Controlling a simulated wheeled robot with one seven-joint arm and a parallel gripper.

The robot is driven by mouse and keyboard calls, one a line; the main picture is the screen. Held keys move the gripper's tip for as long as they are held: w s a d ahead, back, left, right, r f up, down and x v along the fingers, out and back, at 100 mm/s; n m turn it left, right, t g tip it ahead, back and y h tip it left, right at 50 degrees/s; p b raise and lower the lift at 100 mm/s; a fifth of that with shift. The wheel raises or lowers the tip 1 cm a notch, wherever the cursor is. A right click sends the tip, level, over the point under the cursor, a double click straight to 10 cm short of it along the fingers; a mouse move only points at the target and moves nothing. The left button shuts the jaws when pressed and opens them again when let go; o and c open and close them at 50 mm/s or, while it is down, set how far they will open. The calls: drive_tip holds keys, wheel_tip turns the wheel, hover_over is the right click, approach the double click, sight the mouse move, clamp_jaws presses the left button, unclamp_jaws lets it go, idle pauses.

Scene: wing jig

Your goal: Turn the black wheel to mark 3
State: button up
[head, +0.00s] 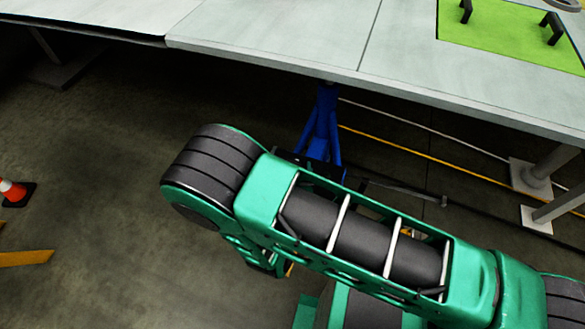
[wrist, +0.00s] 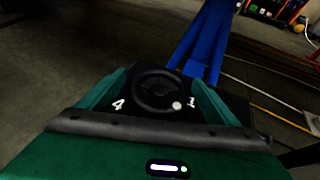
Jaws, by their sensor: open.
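The black wheel (wrist: 155,90) shows in the wrist view, straight ahead of the camera. It has a white dot (wrist: 176,105) on its lower right rim, close to a white mark 1 (wrist: 191,102). A white mark 4 (wrist: 118,105) lies to its left. Marks 2 and 3 are not visible. My gripper (wrist: 160,82) is open, its green fingers on the left and right of the wheel. I cannot tell whether either finger touches the rim. In the head view my green arm hides the wheel and gripper.
A blue stand (head: 322,125) rises behind the wheel to the grey wing panel (head: 270,50), which overhangs the area. A green plate (head: 510,35) with black handles lies on the panel. An orange cone (head: 14,192) stands far left. The floor at left is mostly clear.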

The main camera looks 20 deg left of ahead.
drive_tip(key=shift+c, duration=0.4)
drive_tip(key=c, duration=1)
drive_tip(key=shift+d, duration=0.35)
drive_tip(key=shift+a, duration=0.3)
drive_tip(key=shift+m+h, duration=0.4)
